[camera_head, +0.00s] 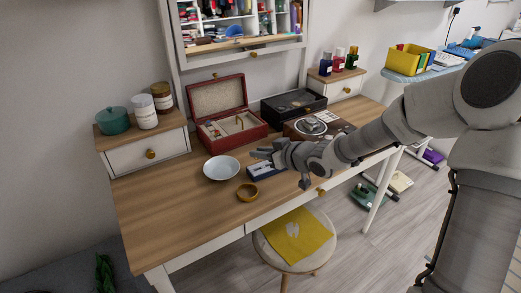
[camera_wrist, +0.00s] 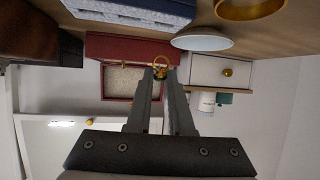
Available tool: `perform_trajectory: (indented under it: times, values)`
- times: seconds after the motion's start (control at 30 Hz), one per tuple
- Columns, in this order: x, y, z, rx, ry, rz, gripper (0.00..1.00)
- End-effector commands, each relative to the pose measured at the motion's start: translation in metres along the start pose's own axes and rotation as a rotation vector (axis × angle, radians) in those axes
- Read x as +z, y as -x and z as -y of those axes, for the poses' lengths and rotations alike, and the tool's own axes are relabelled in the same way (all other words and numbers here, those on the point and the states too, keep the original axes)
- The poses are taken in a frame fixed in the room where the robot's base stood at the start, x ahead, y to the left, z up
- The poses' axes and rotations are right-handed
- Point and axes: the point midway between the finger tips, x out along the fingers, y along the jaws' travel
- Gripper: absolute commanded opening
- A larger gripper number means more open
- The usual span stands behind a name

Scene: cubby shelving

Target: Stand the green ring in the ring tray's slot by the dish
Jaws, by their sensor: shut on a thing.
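My gripper (camera_head: 259,153) is over the desk, just above and behind the ring tray. In the wrist view my gripper (camera_wrist: 160,80) is shut on a small gold ring, the green ring (camera_wrist: 160,61), with a dark greenish part between the fingertips. The ring is too small to make out in the head view. The blue ring tray (camera_head: 264,171) lies right of the white dish (camera_head: 222,168), partly hidden by my gripper. In the wrist view the tray (camera_wrist: 150,8) is at the top, apart from the ring, and the dish (camera_wrist: 202,43) is at upper right.
A gold bangle (camera_head: 247,192) lies in front of the dish. An open red jewellery box (camera_head: 228,115) stands behind, with a black box (camera_head: 293,104) and a brown box (camera_head: 306,129) to the right. The front left of the desk (camera_head: 170,215) is clear.

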Motion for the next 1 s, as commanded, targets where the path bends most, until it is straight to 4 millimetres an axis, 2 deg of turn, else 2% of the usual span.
perform_trajectory:
  times: [0.1, 0.3, 1.0]
  values:
    - [0.014, -0.007, 0.001, -0.001, 0.000, 0.000, 0.00]
    - [0.021, -0.011, 0.001, -0.002, 0.001, -0.001, 0.00]
    - [0.020, -0.010, 0.000, -0.003, 0.002, -0.001, 0.00]
